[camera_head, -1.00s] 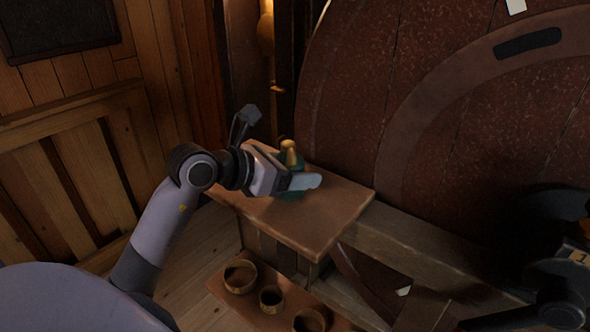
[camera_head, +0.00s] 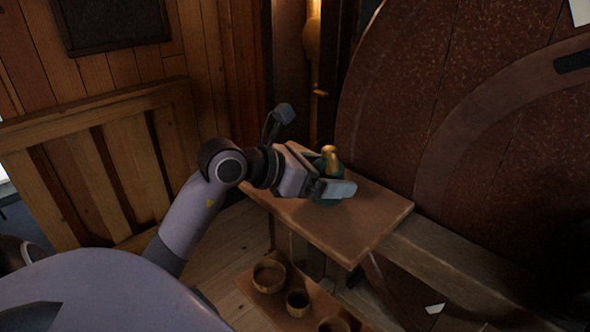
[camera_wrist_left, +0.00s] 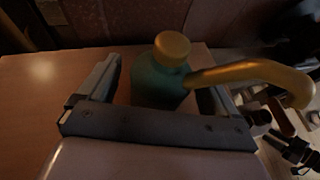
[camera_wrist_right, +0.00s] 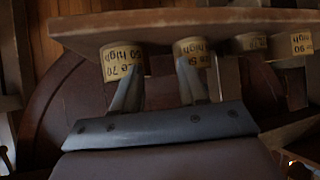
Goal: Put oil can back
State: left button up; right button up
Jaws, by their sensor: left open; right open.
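The oil can is a dark teal can with a brass cap and curved spout. In the head view the oil can (camera_head: 331,161) stands on a small wooden shelf (camera_head: 372,226), partly hidden by my left gripper (camera_head: 338,186). In the left wrist view the oil can (camera_wrist_left: 158,80) is upright between the two open fingers of my left gripper (camera_wrist_left: 160,85), and its spout points right over one finger. My right gripper (camera_wrist_right: 160,85) is open in the right wrist view, with no oil can there.
Several round wooden cups, including one cup (camera_head: 268,276), stand on a lower shelf. A huge dark red wheel (camera_head: 450,130) rises behind the shelf. In the right wrist view, labelled cylinders (camera_wrist_right: 122,60) line a wooden board (camera_wrist_right: 150,24) near my fingertips.

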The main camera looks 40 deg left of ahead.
pick_arm(q)
jog(key=b+v, duration=0.1)
jog(key=v, duration=0.9)
jog(key=shift+b, duration=0.3)
jog(key=shift+s, duration=0.1)
